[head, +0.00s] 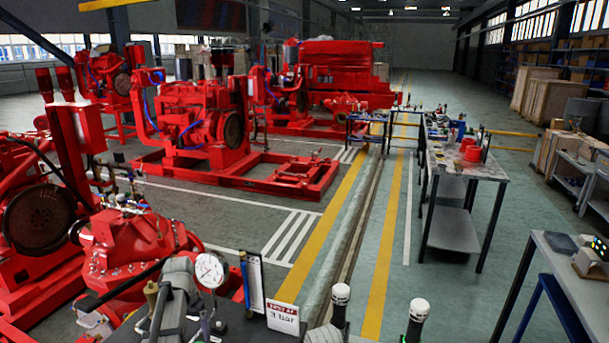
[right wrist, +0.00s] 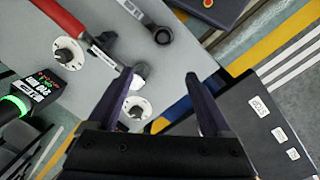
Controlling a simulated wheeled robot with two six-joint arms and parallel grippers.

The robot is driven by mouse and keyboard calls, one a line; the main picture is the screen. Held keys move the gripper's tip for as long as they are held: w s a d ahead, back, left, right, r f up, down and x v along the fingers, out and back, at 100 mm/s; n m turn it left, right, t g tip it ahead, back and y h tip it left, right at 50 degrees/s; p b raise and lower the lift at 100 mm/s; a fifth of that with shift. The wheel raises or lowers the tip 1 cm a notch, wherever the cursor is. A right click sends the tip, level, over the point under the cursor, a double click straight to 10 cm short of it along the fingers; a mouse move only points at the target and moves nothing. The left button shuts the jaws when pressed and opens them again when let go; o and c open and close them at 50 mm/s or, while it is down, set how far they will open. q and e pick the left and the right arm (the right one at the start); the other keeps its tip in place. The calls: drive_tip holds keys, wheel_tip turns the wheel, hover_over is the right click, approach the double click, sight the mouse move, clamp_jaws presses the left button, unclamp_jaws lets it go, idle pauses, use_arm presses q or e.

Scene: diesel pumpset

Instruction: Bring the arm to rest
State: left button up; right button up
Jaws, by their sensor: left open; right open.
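My right gripper (right wrist: 162,78) is open in the right wrist view, its two dark fingers apart with nothing held between them. It is over the grey surface near a red-handled tool (right wrist: 72,28) and a white round fitting (right wrist: 137,107); I cannot tell if it touches either. My left gripper (head: 204,322) shows only in part at the bottom of the head view, near the pressure gauge (head: 210,270). It is open, and no held thing shows. Much of both arms is hidden.
A red pump (head: 135,245) stands at the lower left, with red pumpsets (head: 205,115) behind. A card reading 3 bar (head: 283,316) stands near the gauge. A workbench (head: 465,168) with tools stands right of the centre. The aisle (head: 430,85) is clear. A dark ring spanner (right wrist: 160,35) lies beyond my right gripper.

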use_arm(q)
wheel_tip(320, 180, up, 2)
drive_tip(key=shift+r+p, duration=0.1)
drive_tip(key=shift+p, duration=0.55)
wheel_tip(320, 180, down, 9)
drive_tip(key=b, duration=0.8)
drive_tip(key=shift+b, duration=0.4)
use_arm(e)
wheel_tip(320, 180, down, 7)
drive_tip(key=shift+r, duration=0.2)
use_arm(q)
drive_tip(key=shift+r+n, duration=0.25)
drive_tip(key=shift+n, duration=0.05)
use_arm(e)
drive_tip(key=shift+r, duration=0.2)
use_arm(q)
drive_tip(key=shift+n, duration=0.5)
drive_tip(key=n, duration=0.6)
drive_tip(key=shift+n, duration=0.4)
drive_tip(key=n, duration=0.4)
drive_tip(key=shift+d+n, duration=0.1)
drive_tip(key=shift+n, duration=0.3)
drive_tip(key=n, duration=0.4)
drive_tip(key=shift+p, duration=0.3)
